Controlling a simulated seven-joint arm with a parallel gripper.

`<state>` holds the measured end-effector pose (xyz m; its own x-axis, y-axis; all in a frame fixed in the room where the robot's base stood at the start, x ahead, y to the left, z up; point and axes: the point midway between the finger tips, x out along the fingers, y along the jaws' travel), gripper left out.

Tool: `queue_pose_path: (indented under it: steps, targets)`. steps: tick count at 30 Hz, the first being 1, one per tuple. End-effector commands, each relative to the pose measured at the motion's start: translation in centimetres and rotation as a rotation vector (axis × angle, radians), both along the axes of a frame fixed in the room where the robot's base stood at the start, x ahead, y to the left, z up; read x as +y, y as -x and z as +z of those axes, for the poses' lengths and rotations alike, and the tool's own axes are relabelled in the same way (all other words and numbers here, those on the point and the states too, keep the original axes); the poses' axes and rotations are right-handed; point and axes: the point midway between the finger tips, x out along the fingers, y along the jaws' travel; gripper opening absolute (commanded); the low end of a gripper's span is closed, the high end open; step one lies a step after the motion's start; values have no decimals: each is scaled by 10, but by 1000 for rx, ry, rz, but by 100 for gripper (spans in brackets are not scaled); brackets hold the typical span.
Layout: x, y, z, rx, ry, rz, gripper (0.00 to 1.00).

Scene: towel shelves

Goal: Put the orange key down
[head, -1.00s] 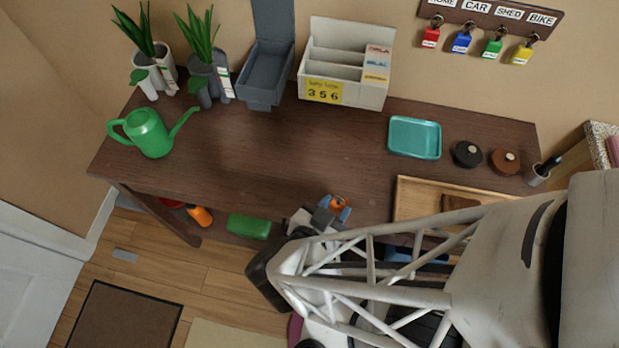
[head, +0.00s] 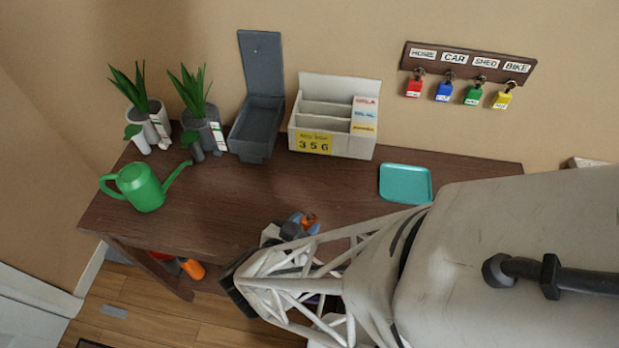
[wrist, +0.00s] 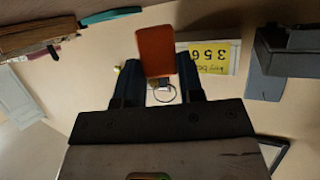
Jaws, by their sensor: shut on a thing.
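The orange key (wrist: 156,51) is held between the two dark fingers of my gripper (wrist: 157,80) in the wrist view. A thin ring (wrist: 163,93) shows just below the key's orange head. In the head view my gripper (head: 298,226) is over the front part of the dark wooden table (head: 235,205), with the orange of the key (head: 309,220) at its tip. My arm hides part of the gripper and the table's right side.
A teal tray (head: 405,184) lies at the right. A white sorter (head: 335,145) with a yellow 356 label and an open grey box (head: 257,140) stand at the back. A green watering can (head: 141,187) and plants are left. Coloured keys hang on a wall rack (head: 468,64). The table's middle is clear.

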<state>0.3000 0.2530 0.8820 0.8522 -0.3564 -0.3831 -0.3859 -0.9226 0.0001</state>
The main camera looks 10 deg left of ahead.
Motion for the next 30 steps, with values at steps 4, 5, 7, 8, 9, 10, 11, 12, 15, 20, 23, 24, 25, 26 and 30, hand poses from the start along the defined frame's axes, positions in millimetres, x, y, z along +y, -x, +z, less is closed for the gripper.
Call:
queue_pose_path:
  steps: [4, 5, 7, 8, 9, 10, 11, 12, 15, 20, 23, 24, 25, 26, 30]
  targets:
    - [0, 0, 0, 0, 0, 0, 12]
    - [0, 0, 0, 0, 0, 0, 12]
    - [0, -1, 0, 0, 0, 0, 12]
    - [1, -1, 0, 0, 0, 0, 12]
    - [2, -3, 0, 0, 0, -1, 12]
    - [3, -4, -1, 0, 0, -1, 12]
    - [4, -6, -1, 0, 0, -1, 12]
    - [4, -5, -5, 0, 1, 0, 12]
    - [4, -5, -14, 0, 0, 0, 12]
    - [4, -5, -29, 0, -1, 0, 12]
    - [4, -5, -34, 0, 0, 0, 12]
    - [4, -5, -35, 0, -1, 0, 12]
    - [4, -5, -35, 0, -1, 0, 12]
    - [4, -5, -36, 0, -1, 0, 12]
    - [4, -5, -36, 0, 0, 0, 12]
